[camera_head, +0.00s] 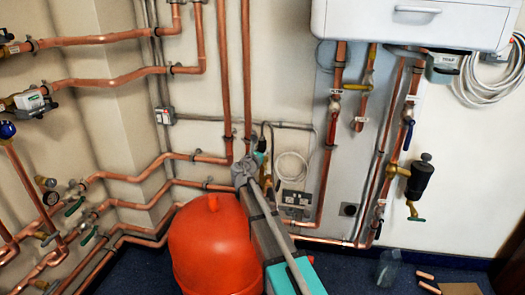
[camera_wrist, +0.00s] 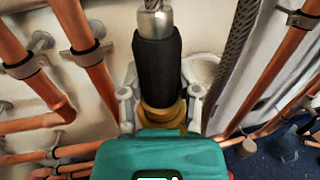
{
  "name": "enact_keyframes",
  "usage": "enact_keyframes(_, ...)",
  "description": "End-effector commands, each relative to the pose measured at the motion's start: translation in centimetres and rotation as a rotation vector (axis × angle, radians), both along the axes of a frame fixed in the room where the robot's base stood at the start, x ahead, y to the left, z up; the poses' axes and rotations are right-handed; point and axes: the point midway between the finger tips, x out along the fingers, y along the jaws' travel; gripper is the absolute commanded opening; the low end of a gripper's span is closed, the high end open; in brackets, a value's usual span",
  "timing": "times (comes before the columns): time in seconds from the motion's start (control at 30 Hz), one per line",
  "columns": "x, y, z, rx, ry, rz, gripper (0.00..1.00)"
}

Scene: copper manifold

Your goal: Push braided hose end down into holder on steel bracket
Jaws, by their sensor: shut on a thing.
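In the wrist view, my gripper (camera_wrist: 160,105) has its grey fingers on either side of a brass collar, at the lower end of a black sleeve. This sleeved piece appears to be the braided hose end (camera_wrist: 157,62); a metal ferrule (camera_wrist: 153,22) tops it. Grey braided hose (camera_wrist: 236,48) also runs down to its right. In the head view, my gripper (camera_head: 247,168) is small against the wall, beside the copper pipes above the red vessel. I cannot make out the steel bracket or its holder; my gripper hides what lies below the collar.
The red vessel (camera_head: 212,250) stands just below my gripper. Vertical copper pipes (camera_head: 223,80) run close by on the wall, with a socket box (camera_head: 296,203) to the right. A white boiler (camera_head: 420,22) hangs at upper right. Loose copper pieces (camera_head: 427,280) lie on the floor.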

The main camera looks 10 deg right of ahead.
Motion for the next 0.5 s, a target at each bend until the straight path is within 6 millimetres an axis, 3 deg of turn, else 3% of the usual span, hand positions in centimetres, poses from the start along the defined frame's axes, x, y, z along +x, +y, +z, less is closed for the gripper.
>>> enact_keyframes(0.5, 0.0, 0.0, -0.53, 0.0, 0.0, 0.0, 0.0)
